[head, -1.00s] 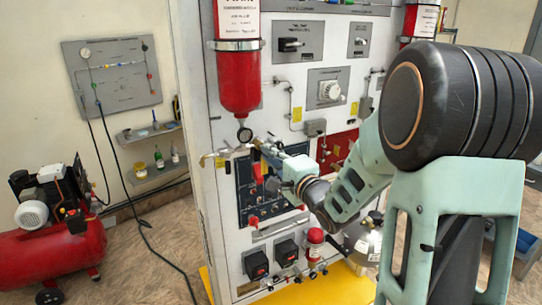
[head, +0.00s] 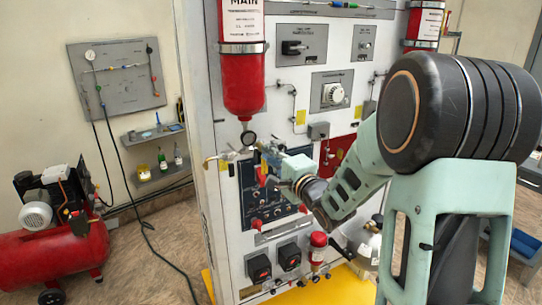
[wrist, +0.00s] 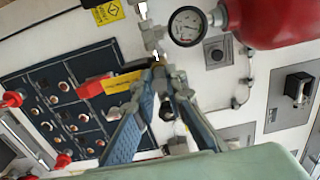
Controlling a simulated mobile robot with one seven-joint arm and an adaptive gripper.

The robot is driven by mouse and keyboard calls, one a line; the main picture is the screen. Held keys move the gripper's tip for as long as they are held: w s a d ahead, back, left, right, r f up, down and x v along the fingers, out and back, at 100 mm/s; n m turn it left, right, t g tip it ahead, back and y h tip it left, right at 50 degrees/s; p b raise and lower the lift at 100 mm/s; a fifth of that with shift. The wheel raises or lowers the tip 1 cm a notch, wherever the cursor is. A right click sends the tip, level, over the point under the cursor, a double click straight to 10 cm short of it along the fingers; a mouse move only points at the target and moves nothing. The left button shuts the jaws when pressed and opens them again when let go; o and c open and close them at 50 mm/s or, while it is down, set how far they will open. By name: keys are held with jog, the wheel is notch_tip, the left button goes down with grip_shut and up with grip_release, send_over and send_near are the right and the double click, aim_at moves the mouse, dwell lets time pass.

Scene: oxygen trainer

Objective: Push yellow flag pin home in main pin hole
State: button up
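The yellow flag (wrist: 123,82) shows in the wrist view, just left of my fingertips, with a red tag (wrist: 92,88) at its left end. My gripper (wrist: 161,76) has its two blue fingers on either side of a small grey fitting in front of the white panel. The fingertips are close together at the flag's right end. Whether they touch or grip the pin cannot be told. The pin's shaft and the main pin hole are hidden. In the head view my gripper (head: 264,154) is small against the panel, just below the red cylinder.
A red cylinder (head: 243,82) hangs above my gripper, with a gauge (wrist: 186,26) below its end. A dark switch panel (wrist: 65,110) with red knobs lies left of my fingers in the wrist view. A red compressor (head: 50,250) stands at the far left.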

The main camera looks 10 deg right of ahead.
jog(key=o, duration=0.5)
jog(key=shift+s, duration=0.1)
jog(key=v, duration=1.1)
jog(key=shift+s+d+r, duration=0.1)
jog(key=shift+s+d, duration=0.05)
jog(key=shift+s, duration=0.2)
